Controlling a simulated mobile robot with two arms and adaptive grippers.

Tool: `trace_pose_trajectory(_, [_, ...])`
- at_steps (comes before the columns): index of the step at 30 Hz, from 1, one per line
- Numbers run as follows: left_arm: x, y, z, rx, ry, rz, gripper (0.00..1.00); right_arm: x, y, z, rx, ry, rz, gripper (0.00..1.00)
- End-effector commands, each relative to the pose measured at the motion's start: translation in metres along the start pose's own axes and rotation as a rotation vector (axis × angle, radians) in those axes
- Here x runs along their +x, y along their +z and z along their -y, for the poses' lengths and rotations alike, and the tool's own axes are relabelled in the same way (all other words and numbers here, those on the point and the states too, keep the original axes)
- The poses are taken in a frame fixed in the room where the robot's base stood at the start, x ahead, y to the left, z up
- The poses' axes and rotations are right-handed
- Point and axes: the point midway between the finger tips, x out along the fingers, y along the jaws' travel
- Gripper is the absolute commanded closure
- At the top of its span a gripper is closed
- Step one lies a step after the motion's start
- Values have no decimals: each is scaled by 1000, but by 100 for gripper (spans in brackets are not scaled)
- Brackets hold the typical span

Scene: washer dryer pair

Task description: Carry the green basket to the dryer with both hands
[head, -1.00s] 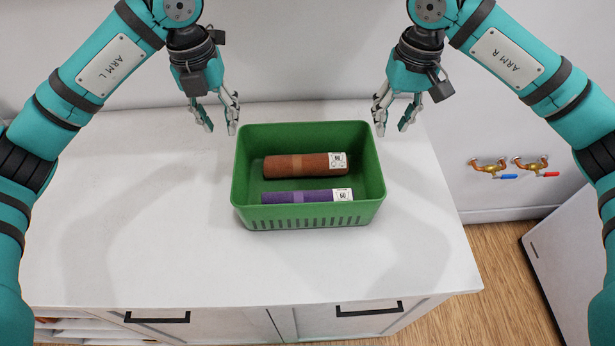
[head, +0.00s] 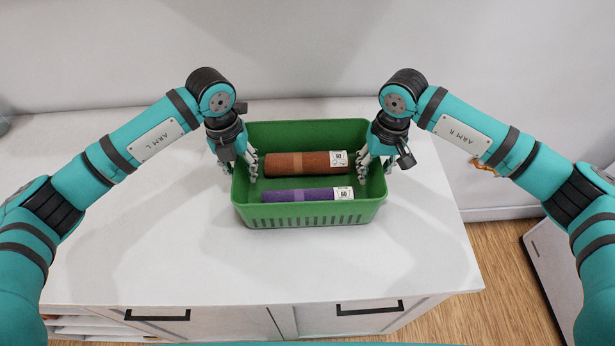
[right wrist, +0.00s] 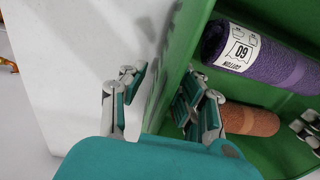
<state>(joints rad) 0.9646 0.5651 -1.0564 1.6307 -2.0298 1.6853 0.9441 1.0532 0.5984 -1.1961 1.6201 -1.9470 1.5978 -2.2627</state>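The green basket (head: 305,214) sits on the white counter top, with a brown roll (head: 300,163) and a purple roll (head: 305,195) lying inside it. My left gripper (head: 240,172) is open at the basket's left wall, with one finger outside and one inside. My right gripper (head: 376,172) is open at the right wall in the same way. In the right wrist view my right gripper's fingers (right wrist: 163,85) stand apart on both sides of the green wall (right wrist: 172,72). No dryer can be made out for certain.
The white counter (head: 150,240) is clear around the basket. Drawer or door handles (head: 370,308) are on its front. A white cabinet or appliance (head: 560,275) stands at the lower right, across a strip of wooden floor (head: 505,280). A wall is behind.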

Motion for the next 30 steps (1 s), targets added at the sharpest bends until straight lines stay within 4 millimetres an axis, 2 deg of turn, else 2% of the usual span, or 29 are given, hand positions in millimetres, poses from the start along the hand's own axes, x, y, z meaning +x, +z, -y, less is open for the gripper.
trace_pose_trajectory(6, [12,0,0,1,0,1,69,12,0,0,-1,0,1,69])
trace_pose_trajectory(14, [13,0,0,1,0,1,69,13,0,0,-1,0,0,69])
trace_pose_trajectory(21, [12,0,0,1,0,1,99,13,0,0,-1,0,0,99])
trace_pose_trajectory(30, [12,0,0,1,0,1,100,12,0,0,0,0,0,100])
